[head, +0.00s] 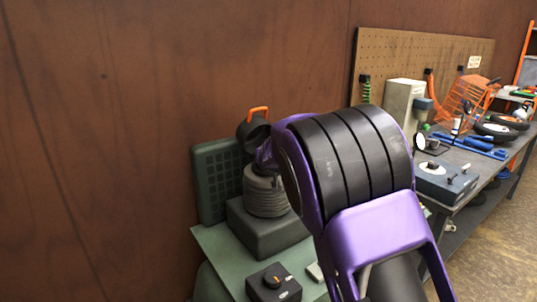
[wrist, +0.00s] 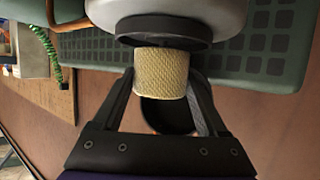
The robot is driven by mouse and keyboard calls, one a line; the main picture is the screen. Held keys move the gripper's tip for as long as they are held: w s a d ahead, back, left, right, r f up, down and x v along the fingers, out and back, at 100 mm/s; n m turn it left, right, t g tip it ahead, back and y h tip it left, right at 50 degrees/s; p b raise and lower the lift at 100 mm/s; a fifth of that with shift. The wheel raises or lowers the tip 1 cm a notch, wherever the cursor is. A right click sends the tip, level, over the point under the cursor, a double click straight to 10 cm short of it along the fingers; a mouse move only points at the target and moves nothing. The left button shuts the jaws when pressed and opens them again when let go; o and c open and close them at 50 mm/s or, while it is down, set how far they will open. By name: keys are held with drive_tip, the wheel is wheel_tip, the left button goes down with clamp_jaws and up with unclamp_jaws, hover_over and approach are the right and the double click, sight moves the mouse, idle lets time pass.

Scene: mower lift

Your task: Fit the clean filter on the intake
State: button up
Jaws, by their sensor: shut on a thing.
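In the wrist view the clean filter (wrist: 161,72) is a pale yellow, mesh-textured cylinder between my two fingers. My gripper (wrist: 162,85) is shut on it. The filter's end meets the dark ring of the intake (wrist: 165,27) in the picture; I cannot tell whether it is seated. A round black cup (wrist: 168,115) shows behind the filter. In the head view my purple wrist hides the filter. My gripper (head: 266,158) is just above the grey ribbed engine cylinder (head: 265,192). A black cup with an orange handle (head: 254,130) stands tilted close behind it.
A green slotted panel (head: 215,180) stands left of the engine, against the brown wall. A black box with a knob (head: 272,284) is on the green surface (head: 222,250) in front. A cluttered workbench (head: 470,160) lies to the right below a pegboard (head: 425,58).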

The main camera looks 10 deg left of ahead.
drive_tip(key=shift+f+b, duration=0.4)
drive_tip(key=shift+f, duration=0.15)
drive_tip(key=o, duration=1)
drive_tip(key=shift+o, duration=0.2)
drive_tip(key=p+v, duration=0.2)
drive_tip(key=v, duration=0.9)
drive_tip(key=shift+s, duration=0.1)
